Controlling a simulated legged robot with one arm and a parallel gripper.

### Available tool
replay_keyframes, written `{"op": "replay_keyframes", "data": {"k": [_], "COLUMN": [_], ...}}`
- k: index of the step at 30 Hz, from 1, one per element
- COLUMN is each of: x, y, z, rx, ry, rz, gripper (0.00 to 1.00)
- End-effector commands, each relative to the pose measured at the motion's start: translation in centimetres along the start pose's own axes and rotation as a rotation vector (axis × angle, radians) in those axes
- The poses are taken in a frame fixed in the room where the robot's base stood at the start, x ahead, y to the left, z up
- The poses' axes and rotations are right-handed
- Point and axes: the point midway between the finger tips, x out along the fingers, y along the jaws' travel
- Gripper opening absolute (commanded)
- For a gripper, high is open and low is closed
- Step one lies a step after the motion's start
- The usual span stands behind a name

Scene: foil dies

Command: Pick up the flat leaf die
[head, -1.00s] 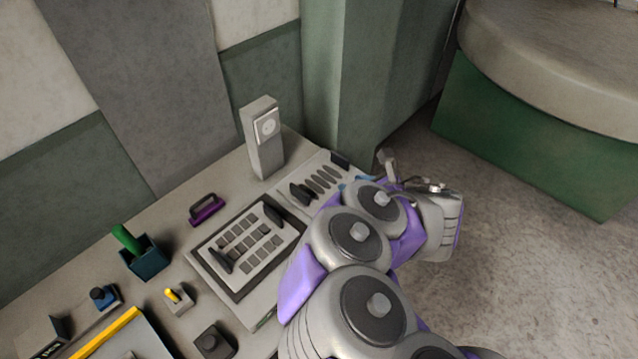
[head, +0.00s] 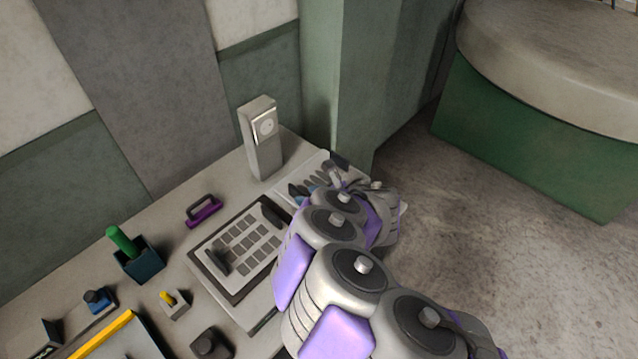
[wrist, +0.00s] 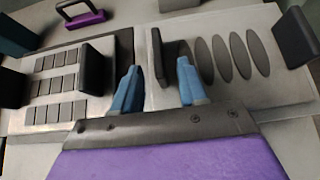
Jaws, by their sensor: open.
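Several flat, dark oval leaf-shaped dies (wrist: 220,58) sit in a row on a pale tray (wrist: 275,92) in the wrist view. I cannot tell which one the task names. My gripper (wrist: 157,88) is open, with two blue fingers pointing over the tray's left end. A dark upright block (wrist: 157,56) stands just beyond and between the fingertips, with no clear contact. The right finger overlaps the lower part of the leftmost oval. In the head view, my arm hides much of this tray.
A tray of square dies (head: 251,242) lies to the left, with dark upright blocks at its ends. A grey post with a round dial (head: 262,140) stands behind. A purple handle (head: 204,212) and a blue cup with a green stick (head: 138,262) are farther left.

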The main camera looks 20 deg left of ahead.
Motion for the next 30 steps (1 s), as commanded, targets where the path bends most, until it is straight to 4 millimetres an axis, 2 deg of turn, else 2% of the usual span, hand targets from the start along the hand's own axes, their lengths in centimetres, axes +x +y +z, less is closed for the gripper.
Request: {"op": "replay_keyframes", "data": {"k": [7,15,24,30], "x": [1.4,4.9,5.3,5.3], "y": [0.0,0.1,0.0,0.0], "z": [0.3,0.5,0.5,0.5], "rx": [0.0,0.002,-0.001,-0.001], "ry": [-0.003,-0.003,0.0,0.0], "rz": [0.0,0.004,-0.002,-0.002], "gripper": [0.43,0.43,0.43,0.23]}}
